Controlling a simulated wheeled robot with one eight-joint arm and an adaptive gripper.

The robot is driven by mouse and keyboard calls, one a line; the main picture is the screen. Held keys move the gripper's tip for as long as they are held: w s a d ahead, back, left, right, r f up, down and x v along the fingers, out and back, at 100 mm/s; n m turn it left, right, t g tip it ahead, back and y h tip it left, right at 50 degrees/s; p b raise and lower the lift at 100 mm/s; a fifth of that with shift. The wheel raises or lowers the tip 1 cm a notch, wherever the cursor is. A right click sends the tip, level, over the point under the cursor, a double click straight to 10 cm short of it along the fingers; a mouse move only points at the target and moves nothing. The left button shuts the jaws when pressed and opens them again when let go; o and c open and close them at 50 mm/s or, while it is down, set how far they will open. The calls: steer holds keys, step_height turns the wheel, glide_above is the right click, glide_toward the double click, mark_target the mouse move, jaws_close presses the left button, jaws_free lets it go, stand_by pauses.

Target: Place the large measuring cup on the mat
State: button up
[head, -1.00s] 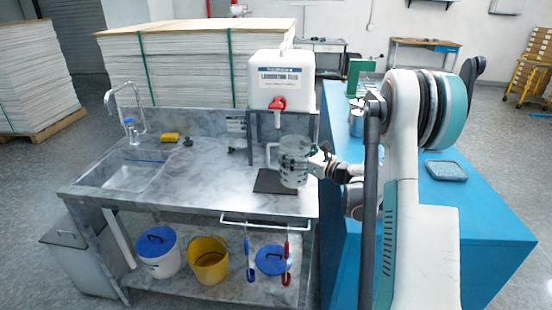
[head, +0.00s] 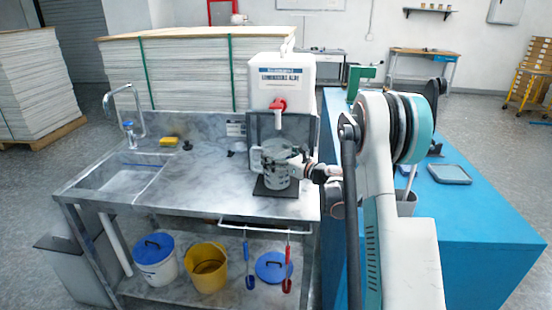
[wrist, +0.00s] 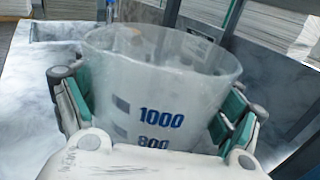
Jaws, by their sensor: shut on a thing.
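The large measuring cup (head: 276,165) is clear, with a handle on its left in the head view and blue marks. In the wrist view the cup (wrist: 160,90) shows the numbers 1000 and 800 and fills the space between the fingers. My gripper (head: 298,166) comes from the right and is shut around the cup's side; the teal pads also show in the wrist view. The cup is upright over the dark mat (head: 262,190). I cannot tell whether its base touches the mat. The cup hides part of the mat.
A white tank with a red tap (head: 277,104) stands on a frame just behind the cup. A sink (head: 122,178) is at the counter's left, with a yellow sponge (head: 168,141) behind it. The counter's middle is clear. A blue table (head: 480,205) stands right.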

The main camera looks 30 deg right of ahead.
steer(key=o, duration=1.3)
steer(key=p+v, duration=0.3)
steer(key=v, duration=0.9)
steer(key=shift+r, duration=0.1)
